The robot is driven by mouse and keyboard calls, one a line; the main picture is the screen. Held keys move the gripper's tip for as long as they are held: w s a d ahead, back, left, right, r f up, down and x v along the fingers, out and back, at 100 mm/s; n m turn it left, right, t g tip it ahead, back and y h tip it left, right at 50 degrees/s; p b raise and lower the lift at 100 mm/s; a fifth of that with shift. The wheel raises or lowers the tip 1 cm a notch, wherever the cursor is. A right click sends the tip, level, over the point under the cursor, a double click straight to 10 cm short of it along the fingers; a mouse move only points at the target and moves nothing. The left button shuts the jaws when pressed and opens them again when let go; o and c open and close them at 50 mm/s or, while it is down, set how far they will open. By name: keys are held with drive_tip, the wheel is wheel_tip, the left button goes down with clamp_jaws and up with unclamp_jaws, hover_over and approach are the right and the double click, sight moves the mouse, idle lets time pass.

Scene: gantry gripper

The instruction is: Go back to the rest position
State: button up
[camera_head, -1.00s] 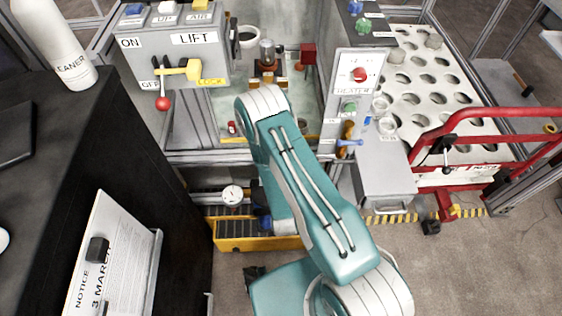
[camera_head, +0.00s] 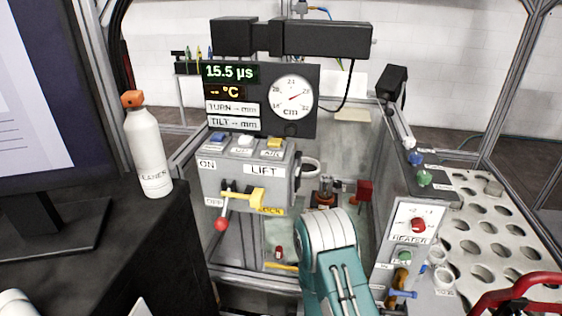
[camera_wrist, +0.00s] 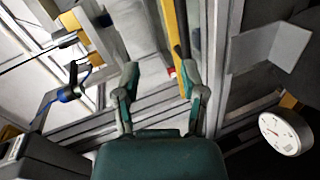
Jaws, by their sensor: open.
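My gripper (camera_wrist: 163,98) shows in the wrist view, with its two green fingers spread apart and nothing between them. Behind the fingers are grey frame bars and a yellow strip (camera_wrist: 171,35). In the head view my teal and white arm rises from the bottom, right of centre, in front of the test rig. The gripper itself is hidden there.
The grey LIFT box (camera_head: 247,183) has a red-knobbed lever and a yellow lock. The HEATER panel (camera_head: 412,228) stands right of my arm, beside a white perforated plate (camera_head: 487,240). A red rail (camera_head: 520,292) is at lower right.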

wheel_tip(320, 180, up, 24)
drive_tip(key=a+m+g+y, duration=0.1)
drive_tip(key=m+g+y, duration=0.25)
drive_tip(key=m, duration=0.45)
drive_tip(key=s+d+r+m+g, duration=0.2)
drive_tip(key=s+r, duration=0.5)
drive_tip(key=s, duration=0.4)
drive_tip(key=s+d+r+m+g, duration=0.1)
drive_tip(key=s+r+m+g, duration=0.2)
drive_tip(key=s+r, duration=0.4)
drive_tip(key=s, duration=0.5)
drive_tip(key=shift+s+d+r+m+h, duration=0.2)
drive_tip(key=shift+d+m+h, duration=0.1)
drive_tip(key=shift+d+h, duration=0.1)
